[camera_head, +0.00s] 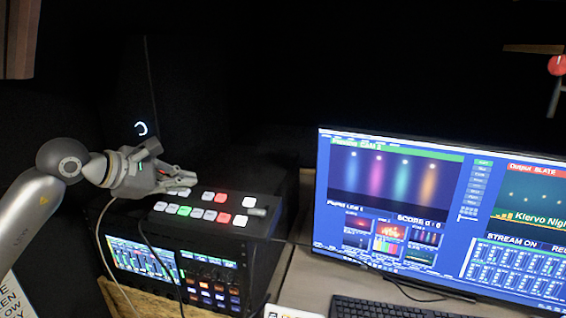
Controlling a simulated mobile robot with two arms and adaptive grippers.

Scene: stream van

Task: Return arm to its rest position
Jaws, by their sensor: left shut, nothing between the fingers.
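My left arm comes in from the left edge. Its gripper (188,183) is shut and empty. It is over the left end of a black switcher panel (262,200) with rows of white, green and red buttons. I cannot tell whether the fingertips touch the panel. My right gripper is not in view.
The panel sits on a rack unit (232,257) with a lit screen and orange buttons. A large monitor (391,206) stands on the right, with a keyboard (385,308) in front. Cables hang below the gripper. A red-topped object (557,66) is at upper right.

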